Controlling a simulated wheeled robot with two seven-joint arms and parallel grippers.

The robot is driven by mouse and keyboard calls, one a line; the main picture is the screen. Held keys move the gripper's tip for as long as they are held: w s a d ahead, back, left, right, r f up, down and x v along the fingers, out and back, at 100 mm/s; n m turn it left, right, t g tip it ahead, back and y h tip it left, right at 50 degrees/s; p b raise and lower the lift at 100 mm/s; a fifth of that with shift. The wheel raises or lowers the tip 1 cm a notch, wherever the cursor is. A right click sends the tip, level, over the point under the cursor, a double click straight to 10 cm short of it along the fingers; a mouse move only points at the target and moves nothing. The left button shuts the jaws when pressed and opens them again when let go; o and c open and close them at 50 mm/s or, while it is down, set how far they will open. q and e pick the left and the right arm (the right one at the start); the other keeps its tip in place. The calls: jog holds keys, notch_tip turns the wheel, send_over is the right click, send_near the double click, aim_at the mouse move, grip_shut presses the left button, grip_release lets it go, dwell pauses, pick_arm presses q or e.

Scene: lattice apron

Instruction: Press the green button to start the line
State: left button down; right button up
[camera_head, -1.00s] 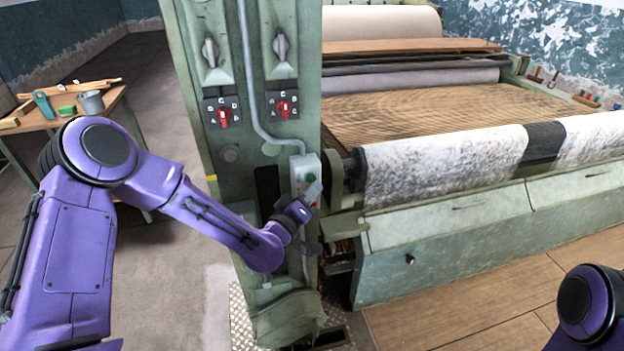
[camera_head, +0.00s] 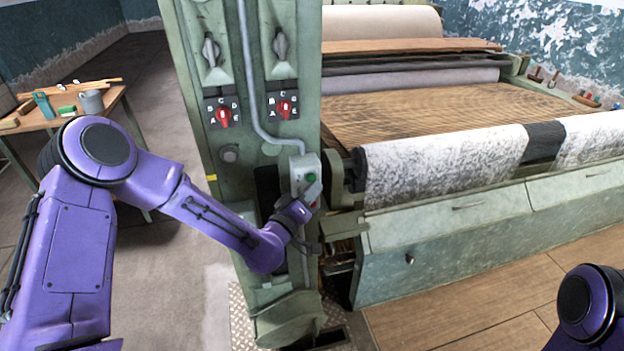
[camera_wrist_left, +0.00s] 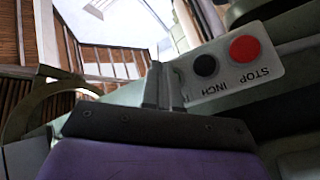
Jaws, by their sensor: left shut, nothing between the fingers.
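The green button (camera_head: 311,177) is on the upper part of a pale control box (camera_head: 298,171) on the green machine post. My left gripper (camera_head: 314,190) is shut and empty, its fingertips just below the green button in the head view. I cannot tell whether they touch the box. In the left wrist view the shut fingers (camera_wrist_left: 163,82) are beside a label plate with a red STOP button (camera_wrist_left: 245,49) and a black INCH button (camera_wrist_left: 205,66). The green button does not show there. My right gripper is out of view.
Two red selector knobs (camera_head: 224,116) sit higher on the post, under grey levers. A grey conduit (camera_head: 252,100) runs down to the box. A roller with printed cloth (camera_head: 440,165) lies to the right. A wooden table (camera_head: 35,122) with small items stands at left.

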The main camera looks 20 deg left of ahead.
pick_arm(q)
jog(key=shift+w+a, duration=0.1)
dwell(0.7)
jog(key=shift+w+a, duration=0.15)
jog(key=shift+w, duration=0.05)
